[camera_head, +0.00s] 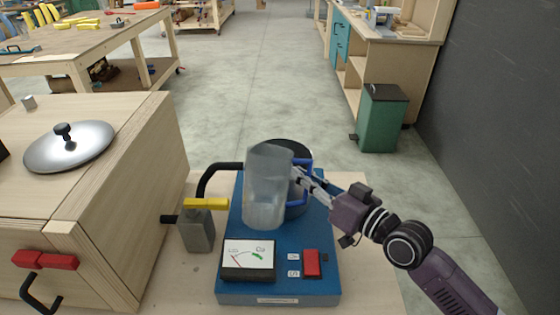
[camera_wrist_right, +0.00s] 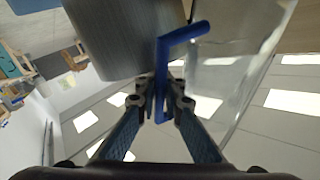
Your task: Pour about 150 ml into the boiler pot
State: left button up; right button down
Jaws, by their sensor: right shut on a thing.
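A clear jug (camera_head: 267,190) with a blue handle hangs in front of the boiler pot (camera_head: 297,208). My right gripper (camera_head: 300,178) is shut on the blue handle, which also shows between its fingers in the right wrist view (camera_wrist_right: 160,85). The jug looks close to upright; its liquid level cannot be made out. The pot is grey with a dark open top and stands on a blue base (camera_head: 235,290). The jug hides much of the pot. In the right wrist view the clear jug wall (camera_wrist_right: 235,65) is at the right and a grey metal body (camera_wrist_right: 120,40) at top left. My left gripper is out of view.
The base carries a gauge (camera_head: 248,258) and a red switch (camera_head: 312,263). A grey valve block (camera_head: 197,232) with a yellow lever and a black pipe stands left of it. A wooden cabinet at left bears a domed lid (camera_head: 70,148). A green bin (camera_head: 382,120) stands behind.

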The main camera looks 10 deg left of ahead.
aim_at(278, 187)
jog(key=s+n+b, duration=0.1)
jog(key=s+a+r+n+y+b, duration=0.1)
jog(key=n+b, duration=0.1)
jog(key=s+n+y+b, duration=0.1)
jog(key=b, duration=0.1)
jog(key=shift+s+a+r+n, duration=0.1)
jog(key=shift+a+r+n, duration=0.15)
jog(key=shift+r+n, duration=0.15)
jog(key=shift+r, duration=0.1)
dwell(2.5)
